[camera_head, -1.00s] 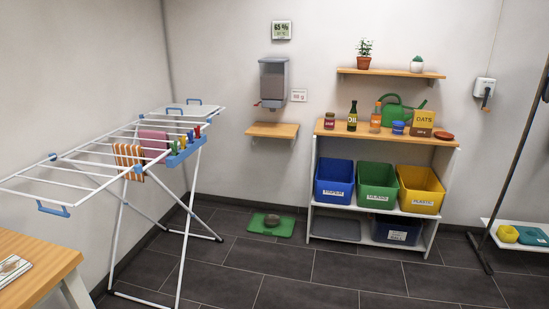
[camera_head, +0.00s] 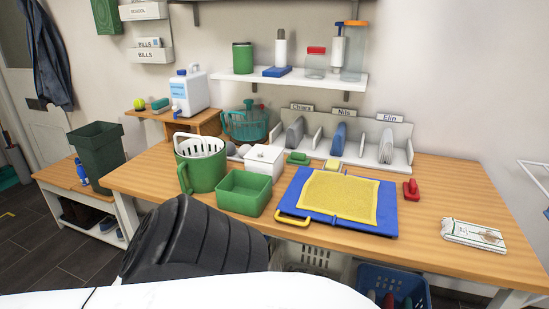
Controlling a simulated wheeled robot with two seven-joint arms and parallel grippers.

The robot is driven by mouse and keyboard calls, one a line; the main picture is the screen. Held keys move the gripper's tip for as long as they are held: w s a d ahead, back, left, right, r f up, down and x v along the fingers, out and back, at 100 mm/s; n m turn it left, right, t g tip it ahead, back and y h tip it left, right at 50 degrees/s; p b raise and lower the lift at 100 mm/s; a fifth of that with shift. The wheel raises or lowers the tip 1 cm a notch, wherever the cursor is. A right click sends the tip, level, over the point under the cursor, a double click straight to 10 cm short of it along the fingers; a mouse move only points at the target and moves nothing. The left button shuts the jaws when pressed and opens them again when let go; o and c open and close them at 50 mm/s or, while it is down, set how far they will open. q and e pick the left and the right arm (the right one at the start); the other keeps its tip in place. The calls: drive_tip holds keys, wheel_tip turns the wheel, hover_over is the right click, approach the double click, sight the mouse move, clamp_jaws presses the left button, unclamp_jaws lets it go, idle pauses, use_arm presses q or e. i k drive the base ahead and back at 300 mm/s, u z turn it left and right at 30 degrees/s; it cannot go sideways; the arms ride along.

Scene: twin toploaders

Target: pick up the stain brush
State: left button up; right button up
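Two small brush-like things lie on the wooden table. A red one (camera_head: 411,190) lies right of the blue board, and a green one (camera_head: 298,158) lies behind the board. I cannot tell which of them is the stain brush, as both are small in this view. A pale yellow block (camera_head: 333,165) lies near the green one. Neither of my grippers is in view. Black and white parts of my own body fill the lower left and bottom of the head view and hide the table's front left part.
The table (camera_head: 455,200) holds a blue board (camera_head: 388,215) with a yellow cloth (camera_head: 340,195), a green tub (camera_head: 244,192), a green bucket (camera_head: 203,172), a white box (camera_head: 265,161) and a folded paper (camera_head: 473,233). A divided rack (camera_head: 400,135) stands behind. Baskets (camera_head: 390,285) sit below.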

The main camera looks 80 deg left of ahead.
sight(296, 159)
drive_tip(key=u, duration=2.4)
